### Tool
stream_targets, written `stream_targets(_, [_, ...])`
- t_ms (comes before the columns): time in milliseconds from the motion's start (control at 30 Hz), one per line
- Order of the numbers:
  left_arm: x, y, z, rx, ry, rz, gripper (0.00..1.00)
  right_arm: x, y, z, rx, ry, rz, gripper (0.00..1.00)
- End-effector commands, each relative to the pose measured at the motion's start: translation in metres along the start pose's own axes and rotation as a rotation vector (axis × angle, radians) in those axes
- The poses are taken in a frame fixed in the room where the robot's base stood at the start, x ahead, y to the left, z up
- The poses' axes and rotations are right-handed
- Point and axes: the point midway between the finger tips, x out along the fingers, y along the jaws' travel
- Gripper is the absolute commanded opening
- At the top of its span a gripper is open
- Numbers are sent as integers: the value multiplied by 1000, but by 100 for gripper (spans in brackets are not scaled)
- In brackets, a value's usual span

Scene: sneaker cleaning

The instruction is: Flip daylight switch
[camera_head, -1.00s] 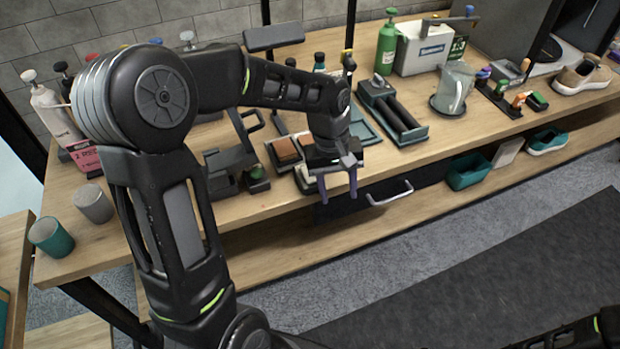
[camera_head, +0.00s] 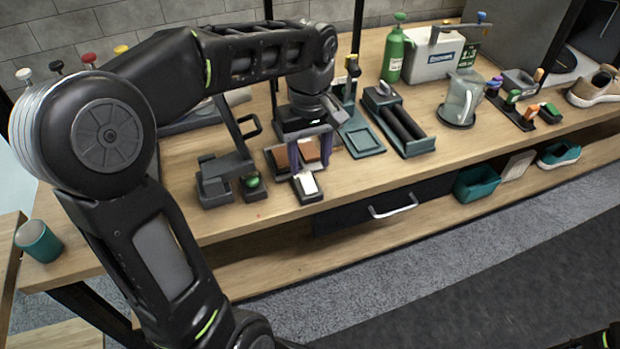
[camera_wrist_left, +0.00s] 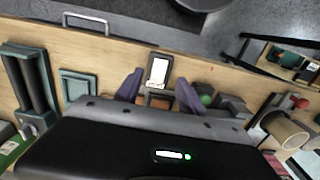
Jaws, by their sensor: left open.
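A small black switch box with a white rocker plate (camera_head: 306,186) sits near the front edge of the wooden bench. It also shows in the left wrist view (camera_wrist_left: 158,70), between and beyond the fingertips. I take it to be the daylight switch; no label is readable. My left gripper (camera_head: 311,160) is open and empty, with purple fingers pointing down, just behind the switch in the head view. In the left wrist view its fingers (camera_wrist_left: 159,92) stand to either side of the switch's line. I see no contact.
A tray with brown blocks (camera_head: 278,157) lies behind the switch, partly hidden by my gripper. A dark stand with a green knob (camera_head: 252,182) is at left. A teal tray (camera_head: 362,140) and a roller holder (camera_head: 407,128) are at right. A drawer handle (camera_head: 393,206) is below.

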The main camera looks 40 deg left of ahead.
Motion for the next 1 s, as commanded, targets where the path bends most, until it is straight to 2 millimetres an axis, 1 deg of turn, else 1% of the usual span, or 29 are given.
stream_targets(200, [34, -1, 0, -1, -3, -4, 47, 0, 0, 0, 0, 0, 0, 76])
stream_targets(400, [59, 0, 0, 0, -2, -1, 47, 0, 0, 0, 0, 0, 0, 76])
stream_targets(533, [65, 0, 0, 0, -1, -1, 47, 0, 0, 0, 0, 0, 0, 76])
stream_targets(767, [65, 0, 0, 0, 0, 0, 47, 0, 0, 0, 0, 0, 0, 76])
stream_targets(1000, [65, 0, 0, 0, 0, 1, 28, 0, 0, 0, 0, 0, 0, 76])
